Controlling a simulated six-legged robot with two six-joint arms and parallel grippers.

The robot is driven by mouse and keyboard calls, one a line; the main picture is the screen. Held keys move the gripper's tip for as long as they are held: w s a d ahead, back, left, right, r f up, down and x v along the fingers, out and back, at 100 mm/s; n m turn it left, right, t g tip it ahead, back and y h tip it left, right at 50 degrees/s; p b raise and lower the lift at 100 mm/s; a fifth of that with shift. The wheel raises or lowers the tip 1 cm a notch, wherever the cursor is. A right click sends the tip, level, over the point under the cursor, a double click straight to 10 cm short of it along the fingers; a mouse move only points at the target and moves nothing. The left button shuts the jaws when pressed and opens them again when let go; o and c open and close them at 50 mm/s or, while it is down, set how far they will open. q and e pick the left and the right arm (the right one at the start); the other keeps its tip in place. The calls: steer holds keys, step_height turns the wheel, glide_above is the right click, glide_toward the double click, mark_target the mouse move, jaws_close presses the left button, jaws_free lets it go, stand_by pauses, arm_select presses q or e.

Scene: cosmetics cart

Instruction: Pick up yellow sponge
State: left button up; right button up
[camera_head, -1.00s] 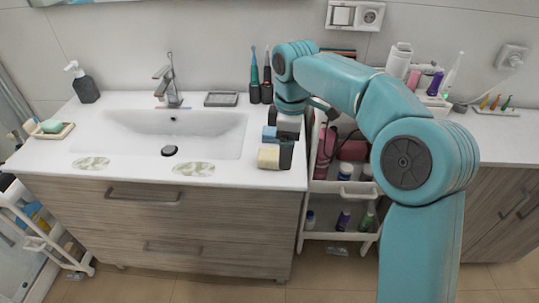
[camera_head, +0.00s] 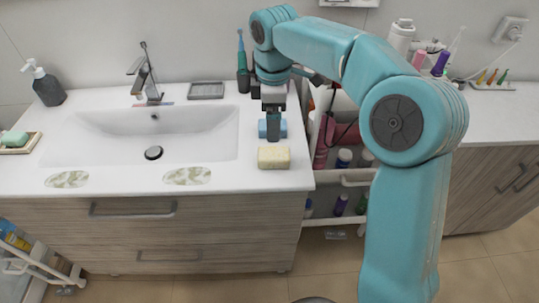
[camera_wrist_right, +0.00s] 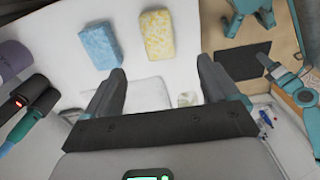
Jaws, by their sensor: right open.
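The yellow sponge (camera_head: 274,157) lies on the white countertop near its front right corner and shows whole in the head view. It also shows in the right wrist view (camera_wrist_right: 157,35), ahead of the fingertips and between their lines. A blue sponge (camera_head: 263,129) lies just behind it, partly hidden by my right gripper (camera_head: 273,138). The blue sponge shows to the left of the yellow one in the wrist view (camera_wrist_right: 101,44). My right gripper (camera_wrist_right: 161,68) is open, empty, and above the counter by the sponges, touching neither as far as I see. My left gripper is not in view.
The sink basin (camera_head: 150,135) and faucet (camera_head: 144,75) are to the left. Electric toothbrushes (camera_head: 242,65) stand behind my gripper. A white cart (camera_head: 345,177) with bottles stands right of the counter's edge.

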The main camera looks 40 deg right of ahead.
glide_above(274, 153)
steer(key=f, duration=0.7)
steer(key=shift+s+a, duration=0.1)
steer(key=shift+s, duration=0.1)
steer(key=f, duration=0.6)
steer(key=shift+w, duration=0.3)
steer(key=shift+d, duration=0.2)
steer(key=shift+s+r, duration=0.1)
steer(key=shift+c, duration=0.3)
steer(key=c, duration=1)
